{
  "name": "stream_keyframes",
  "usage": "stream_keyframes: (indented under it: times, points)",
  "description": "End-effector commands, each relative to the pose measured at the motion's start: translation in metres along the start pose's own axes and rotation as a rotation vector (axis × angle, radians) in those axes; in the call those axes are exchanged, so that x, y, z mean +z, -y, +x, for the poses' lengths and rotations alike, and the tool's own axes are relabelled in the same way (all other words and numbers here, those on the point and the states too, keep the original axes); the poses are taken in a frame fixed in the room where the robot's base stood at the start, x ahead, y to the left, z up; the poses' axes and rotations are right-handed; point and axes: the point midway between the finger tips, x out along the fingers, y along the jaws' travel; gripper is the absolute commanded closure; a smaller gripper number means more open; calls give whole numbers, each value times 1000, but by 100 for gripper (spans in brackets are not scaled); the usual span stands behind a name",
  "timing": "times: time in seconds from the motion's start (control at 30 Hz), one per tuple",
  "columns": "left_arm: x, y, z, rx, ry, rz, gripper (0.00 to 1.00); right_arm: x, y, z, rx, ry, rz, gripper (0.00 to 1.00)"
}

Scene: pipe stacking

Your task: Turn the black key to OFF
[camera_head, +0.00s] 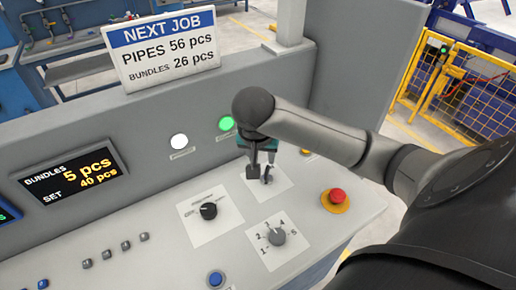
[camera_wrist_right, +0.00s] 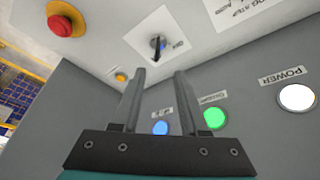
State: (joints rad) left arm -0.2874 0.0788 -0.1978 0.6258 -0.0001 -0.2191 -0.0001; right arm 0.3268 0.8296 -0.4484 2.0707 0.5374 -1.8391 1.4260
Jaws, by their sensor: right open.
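The black key (camera_wrist_right: 157,46) sits in a lock on a white plate (camera_wrist_right: 172,30) of the control panel. In the right wrist view it shows beyond my fingertips, between their lines, and the gap to it looks clear. In the head view the key's plate (camera_head: 281,182) lies under and beside my right gripper (camera_head: 260,173), which hides part of the lock. My right gripper also shows in the right wrist view (camera_wrist_right: 160,78), with its two fingers apart and nothing between them. The label beside the key is too small to read. My left gripper is not in view.
A red emergency button (camera_head: 337,196) stands right of the key. A black rotary knob (camera_head: 208,210) and a grey numbered dial (camera_head: 276,236) are nearer. A lit green button (camera_head: 226,123) and a white one (camera_head: 179,141) are on the upright panel behind.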

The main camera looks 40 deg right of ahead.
Motion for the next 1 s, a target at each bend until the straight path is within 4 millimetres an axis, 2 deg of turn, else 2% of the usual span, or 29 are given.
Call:
stream_keyframes:
  times: [0.1, 0.23, 0.7, 1.0]
  points:
    - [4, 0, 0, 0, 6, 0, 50, -9, -4, -2, 17, -10, 43, 56]
    - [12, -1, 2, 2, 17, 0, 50, -9, -5, 12, 21, -9, 51, 56]
    - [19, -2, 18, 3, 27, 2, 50, -10, -6, 106, 19, -10, 49, 56]
    - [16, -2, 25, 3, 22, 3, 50, -10, -6, 142, 17, -10, 47, 56]
